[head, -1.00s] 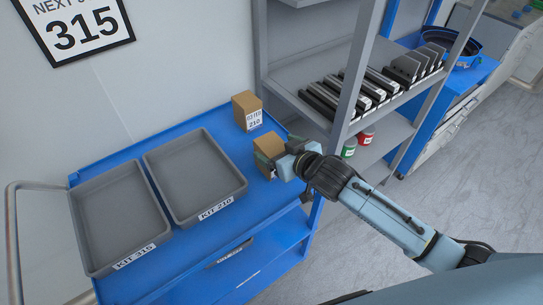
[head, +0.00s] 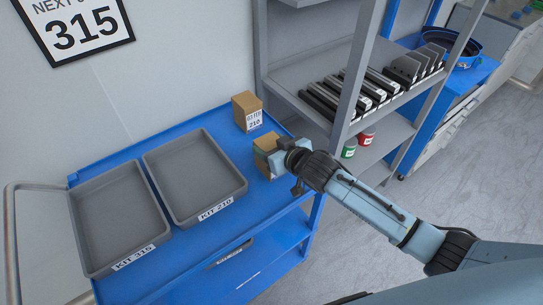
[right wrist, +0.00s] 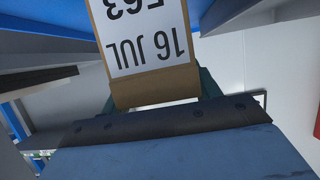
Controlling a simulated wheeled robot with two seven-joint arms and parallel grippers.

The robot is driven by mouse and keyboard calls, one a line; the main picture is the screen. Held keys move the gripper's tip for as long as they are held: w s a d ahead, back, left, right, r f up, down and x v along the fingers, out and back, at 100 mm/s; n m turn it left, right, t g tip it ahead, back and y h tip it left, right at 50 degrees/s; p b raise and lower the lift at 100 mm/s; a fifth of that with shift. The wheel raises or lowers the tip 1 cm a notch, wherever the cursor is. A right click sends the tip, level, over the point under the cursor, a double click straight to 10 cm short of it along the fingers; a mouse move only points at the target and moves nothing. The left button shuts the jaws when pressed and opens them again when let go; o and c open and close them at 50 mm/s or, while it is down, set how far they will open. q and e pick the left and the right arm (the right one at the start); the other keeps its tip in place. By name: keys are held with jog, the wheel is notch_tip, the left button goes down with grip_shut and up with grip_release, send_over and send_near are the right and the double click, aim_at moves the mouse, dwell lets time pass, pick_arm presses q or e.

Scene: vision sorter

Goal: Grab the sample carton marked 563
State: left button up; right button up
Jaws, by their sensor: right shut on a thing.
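The sample carton marked 563 (right wrist: 150,85) fills the top middle of the right wrist view. It is brown with a white label that reads 563 and 16 JUL upside down. In the head view this carton (head: 263,147) is at the right end of the blue cart top, partly hidden by my right gripper (head: 277,158). The right gripper is shut on it. I cannot tell whether the carton touches the cart top. A second brown carton, marked 210 (head: 247,112), stands upright behind it. My left gripper is not in view.
Two empty grey trays, KIT 315 (head: 83,234) and KIT 210 (head: 170,210), sit on the blue cart (head: 255,203). A grey shelf rack (head: 346,95) with dark parts and small cans stands close on the right. A sign reading 315 (head: 82,31) hangs on the wall.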

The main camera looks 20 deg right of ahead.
jog(key=shift+c, duration=1.4)
jog(key=shift+r, duration=0.1)
